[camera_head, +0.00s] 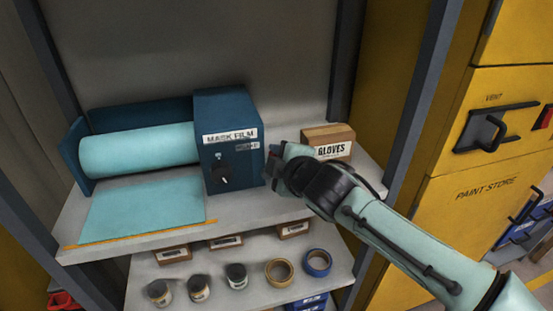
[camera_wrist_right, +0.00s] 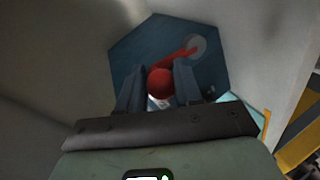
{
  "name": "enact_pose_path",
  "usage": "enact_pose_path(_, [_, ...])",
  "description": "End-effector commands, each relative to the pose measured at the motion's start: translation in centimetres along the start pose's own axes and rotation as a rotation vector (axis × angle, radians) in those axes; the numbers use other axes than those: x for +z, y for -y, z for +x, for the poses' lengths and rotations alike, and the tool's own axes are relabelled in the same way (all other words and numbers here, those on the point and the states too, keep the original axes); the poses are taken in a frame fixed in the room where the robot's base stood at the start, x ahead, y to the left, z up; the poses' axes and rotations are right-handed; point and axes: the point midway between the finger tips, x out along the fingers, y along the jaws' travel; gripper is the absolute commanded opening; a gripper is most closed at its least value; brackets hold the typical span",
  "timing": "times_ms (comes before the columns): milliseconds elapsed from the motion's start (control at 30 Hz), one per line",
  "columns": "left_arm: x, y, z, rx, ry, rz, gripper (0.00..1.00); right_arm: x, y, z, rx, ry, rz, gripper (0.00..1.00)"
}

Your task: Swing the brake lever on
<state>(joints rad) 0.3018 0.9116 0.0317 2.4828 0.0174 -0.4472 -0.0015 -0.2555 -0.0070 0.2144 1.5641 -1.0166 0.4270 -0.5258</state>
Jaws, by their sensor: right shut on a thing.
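The mask film dispenser (camera_head: 230,160) is a blue box with a roll of pale teal film at its left, on the upper shelf. In the right wrist view its blue end plate (camera_wrist_right: 135,52) carries the red brake lever (camera_wrist_right: 178,56), which runs from a grey round hub (camera_wrist_right: 198,45) down-left to a red ball knob. My right gripper (camera_wrist_right: 160,86) has its fingers on both sides of the knob, shut on it. In the head view this gripper (camera_head: 273,161) is at the box's right side, and the lever is hidden. My left gripper is not in view.
A gloves box (camera_head: 328,143) stands behind my right gripper on the shelf. A black knob (camera_head: 222,176) is on the dispenser's front. The lower shelf (camera_head: 255,296) holds jars and tape rolls. Yellow paint store cabinets (camera_head: 470,210) stand at the right; a grey post rises beside them.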

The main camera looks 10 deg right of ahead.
Motion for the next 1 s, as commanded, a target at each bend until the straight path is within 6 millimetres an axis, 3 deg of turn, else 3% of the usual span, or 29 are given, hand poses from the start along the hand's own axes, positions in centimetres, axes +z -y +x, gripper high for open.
enact_pose_path(33, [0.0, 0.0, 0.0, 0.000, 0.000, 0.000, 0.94, -0.1, 0.8, 0.2, -0.018, 0.001, -0.003, 0.00])
enact_pose_path(200, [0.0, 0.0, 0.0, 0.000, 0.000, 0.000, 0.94, -0.1, 0.8, 0.3, -0.018, 0.001, -0.003, 0.00])
enact_pose_path(233, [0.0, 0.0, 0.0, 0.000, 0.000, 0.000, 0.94, -0.1, 0.8, 0.3, -0.018, 0.001, -0.003, 0.38])
enact_pose_path(300, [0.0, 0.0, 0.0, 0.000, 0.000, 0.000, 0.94, -0.1, 0.7, 0.2, -0.016, 0.001, -0.003, 0.56])
enact_pose_path(667, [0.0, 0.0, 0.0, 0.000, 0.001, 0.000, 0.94, 0.0, 0.2, -0.5, -0.005, 0.001, -0.002, 0.56])
enact_pose_path(767, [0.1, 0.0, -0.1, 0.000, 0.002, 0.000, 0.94, 0.0, 0.1, -1.8, -0.003, 0.000, -0.002, 0.56])
enact_pose_path(1000, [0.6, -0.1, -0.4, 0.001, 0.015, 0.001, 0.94, -0.1, 0.1, -7.1, -0.003, 0.000, -0.002, 0.56])
